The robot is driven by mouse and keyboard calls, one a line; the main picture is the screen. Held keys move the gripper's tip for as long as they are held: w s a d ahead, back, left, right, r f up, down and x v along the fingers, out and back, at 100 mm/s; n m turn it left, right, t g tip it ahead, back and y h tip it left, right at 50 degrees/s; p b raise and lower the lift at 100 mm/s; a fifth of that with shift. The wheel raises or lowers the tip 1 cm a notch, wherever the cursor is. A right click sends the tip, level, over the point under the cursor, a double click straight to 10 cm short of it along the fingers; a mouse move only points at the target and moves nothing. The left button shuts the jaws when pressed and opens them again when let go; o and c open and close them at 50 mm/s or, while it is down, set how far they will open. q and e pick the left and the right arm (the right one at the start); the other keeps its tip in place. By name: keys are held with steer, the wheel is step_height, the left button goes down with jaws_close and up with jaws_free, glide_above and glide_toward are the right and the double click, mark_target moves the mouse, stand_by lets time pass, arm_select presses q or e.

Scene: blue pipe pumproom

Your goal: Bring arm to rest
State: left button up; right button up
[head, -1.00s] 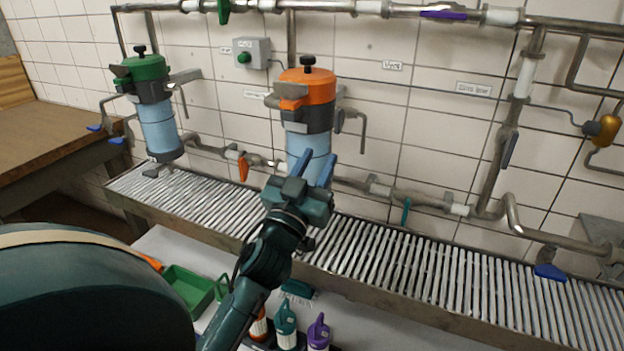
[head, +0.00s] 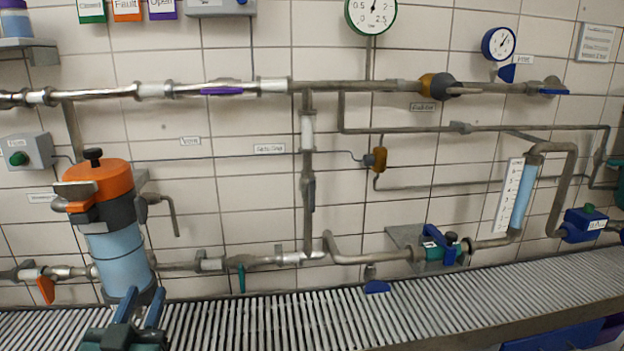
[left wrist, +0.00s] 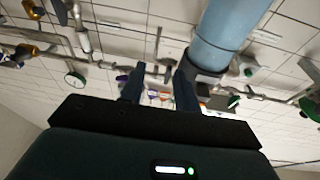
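My left gripper (head: 143,297) shows at the bottom left of the head view. Its two blue fingers point up in front of the lower end of the orange-topped filter housing (head: 119,250). In the left wrist view the fingers (left wrist: 158,72) stand apart with nothing between them. The housing's pale blue cylinder (left wrist: 228,32) is close by on the right there; I see no clear contact. My right gripper is in neither view.
A slatted grating (head: 300,312) runs along under the tiled wall. Steel pipes (head: 340,86) cross the wall, with a green-handled valve (head: 241,278), a blue-handled valve (head: 440,245) and gauges (head: 371,12). The space above the grating right of my gripper is clear.

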arm_select(q)
steer(key=s+d+f+m+g+h+p, duration=0.1)
steer(key=s+d+f+g+h, duration=0.1)
steer(key=s+d+f, duration=0.3)
steer(key=s+d+f+m+g+h+p, duration=0.1)
steer(key=s+d+f+g, duration=0.3)
steer(key=f, duration=0.6)
steer(key=s+d+f+m+g+h+p, duration=0.1)
steer(key=s+d+f+m+g+h, duration=0.1)
steer(key=s+d+f, duration=0.4)
step_height(320, 180, down, 2)
steer(key=shift+d+f+g+h+p, duration=0.2)
steer(key=shift+d+g+h+p, duration=0.15)
steer(key=shift+d+g+h, duration=0.35)
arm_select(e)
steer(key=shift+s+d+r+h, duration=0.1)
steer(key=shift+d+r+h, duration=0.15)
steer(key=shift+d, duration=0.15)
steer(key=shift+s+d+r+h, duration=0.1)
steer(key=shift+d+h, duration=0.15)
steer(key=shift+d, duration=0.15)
arm_select(q)
steer(key=shift+a, duration=0.15)
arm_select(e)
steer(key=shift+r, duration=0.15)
